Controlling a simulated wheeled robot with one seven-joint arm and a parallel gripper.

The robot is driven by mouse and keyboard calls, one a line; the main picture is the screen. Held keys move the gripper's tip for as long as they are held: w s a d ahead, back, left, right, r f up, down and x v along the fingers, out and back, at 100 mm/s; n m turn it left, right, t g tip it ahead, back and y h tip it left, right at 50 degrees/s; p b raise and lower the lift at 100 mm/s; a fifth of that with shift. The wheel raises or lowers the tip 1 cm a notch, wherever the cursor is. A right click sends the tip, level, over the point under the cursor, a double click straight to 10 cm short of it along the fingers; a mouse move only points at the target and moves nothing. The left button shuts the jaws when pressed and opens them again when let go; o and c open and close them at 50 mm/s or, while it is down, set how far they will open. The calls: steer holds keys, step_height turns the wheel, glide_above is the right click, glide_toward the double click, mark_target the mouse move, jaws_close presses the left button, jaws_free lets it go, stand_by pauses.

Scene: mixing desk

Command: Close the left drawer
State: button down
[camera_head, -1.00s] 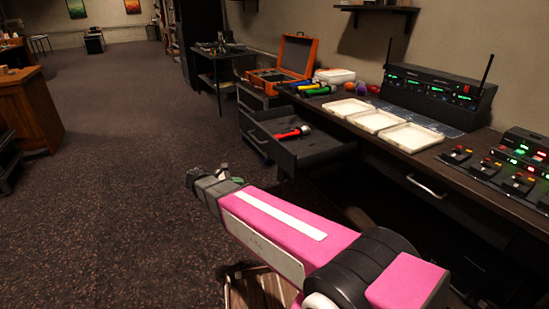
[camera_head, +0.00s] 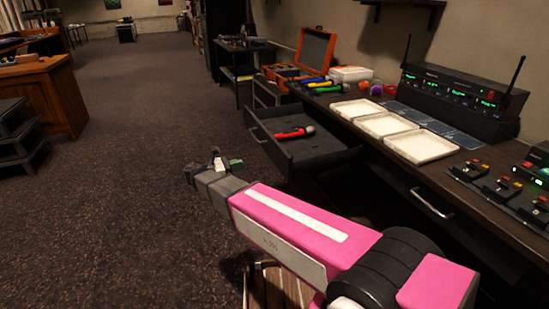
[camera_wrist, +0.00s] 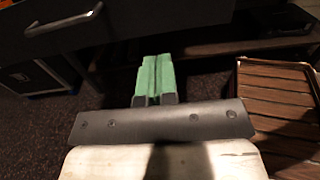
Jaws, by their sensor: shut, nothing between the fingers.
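The left drawer (camera_head: 310,154) is pulled out from under the desk, with a red microphone (camera_head: 295,133) lying inside. In the wrist view, a dark drawer front (camera_wrist: 60,35) with a metal handle (camera_wrist: 64,23) crosses the upper left; I cannot tell for certain that it is the left drawer. My gripper (camera_head: 235,162) is in front of the open drawer and a little left of it in the head view, apart from it. In the wrist view its green fingers (camera_wrist: 154,78) are shut together and empty.
The desk (camera_head: 445,165) carries white trays (camera_head: 382,125), a receiver rack (camera_head: 455,97) and an orange case (camera_head: 312,52). A second drawer handle (camera_head: 432,204) is at the right. A slatted wooden crate (camera_wrist: 280,105) stands low at right.

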mark_target(275, 156)
steer(key=x, duration=1.4)
steer(key=shift+d, duration=0.1)
steer(key=x, duration=3.6)
steer(key=shift+w+d+f, duration=0.15)
steer(key=shift+d+f, duration=0.05)
steer(key=shift+d, duration=0.2)
steer(key=shift+w+d, duration=0.1)
steer(key=shift+d, duration=0.1)
steer(key=shift+d, duration=0.1)
